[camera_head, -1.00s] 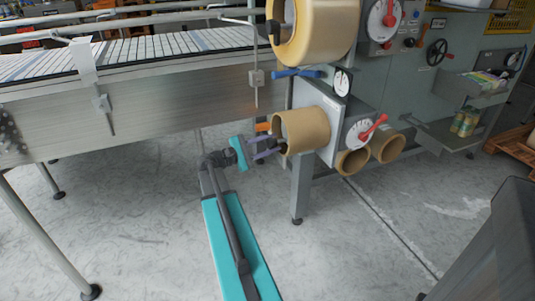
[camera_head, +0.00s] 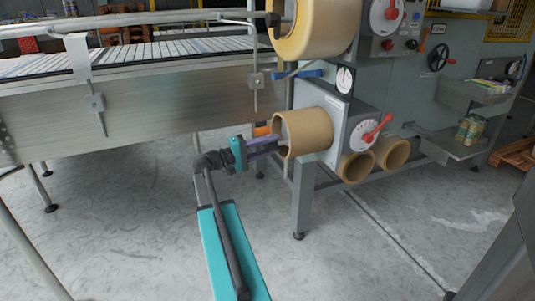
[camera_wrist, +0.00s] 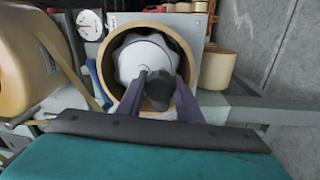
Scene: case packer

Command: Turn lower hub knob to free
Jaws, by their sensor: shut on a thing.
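The lower hub (camera_wrist: 134,57) is a pale grey, lobed disc set inside a tan cardboard core (camera_head: 304,132) on the grey machine. The core also shows as a ring in the wrist view (camera_wrist: 98,78). A dark knob (camera_wrist: 158,90) stands out at the front of the hub. My gripper (camera_wrist: 159,80) reaches into the core's mouth, with one finger on each side of the knob, shut on it. In the head view my gripper (camera_head: 277,146) enters the core from the left, and the core's wall hides the knob.
A large tape roll (camera_head: 316,28) hangs above the core. A blue handle (camera_head: 297,74) lies between them. A dial with a red pointer (camera_head: 368,132) is right of the core. Two spare cores (camera_head: 392,153) sit below it. The conveyor (camera_head: 140,110) stands at left; the floor (camera_head: 120,230) below is clear.

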